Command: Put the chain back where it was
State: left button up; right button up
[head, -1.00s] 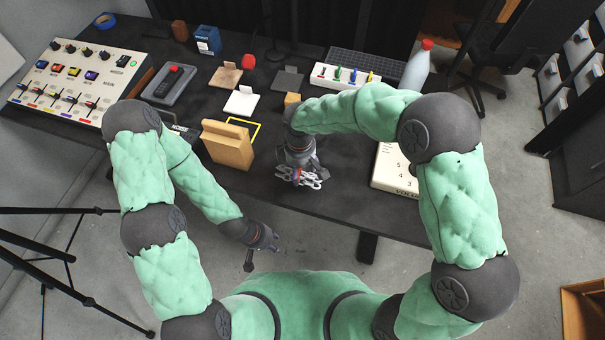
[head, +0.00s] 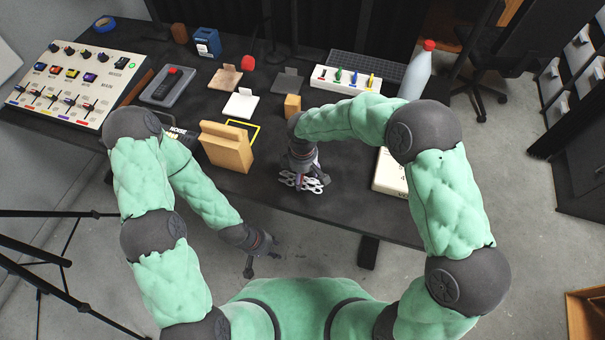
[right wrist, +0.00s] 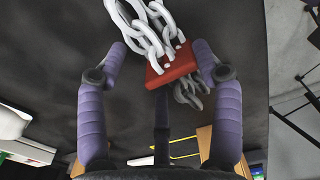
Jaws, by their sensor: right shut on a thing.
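The silver chain (head: 303,182) hangs from my right gripper (head: 303,178), over the front part of the dark table in the head view. In the right wrist view the chain (right wrist: 150,28) is joined to a red block (right wrist: 171,66), which sits between the fingertips of my right gripper (right wrist: 158,62). Links show above the block and behind it. I cannot tell whether links touch the table. My left gripper (head: 263,262) is empty, low in front of the table edge, with its fingers apart. A yellow square outline (head: 251,128) lies on the table, partly hidden behind a wooden stand (head: 227,148).
Left of the gripper stands the wooden stand, with a small wooden block (head: 292,106) behind. A white numbered box (head: 388,175) lies to the right. White, brown and grey switch plates, a slider panel (head: 82,80) and a bottle (head: 417,70) stand farther back.

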jog(key=o, duration=1.5)
jog(key=shift+f, duration=0.1)
notch_tip(320, 180, up, 12)
jog(key=p, duration=0.4)
jog(key=shift+r, duration=0.2)
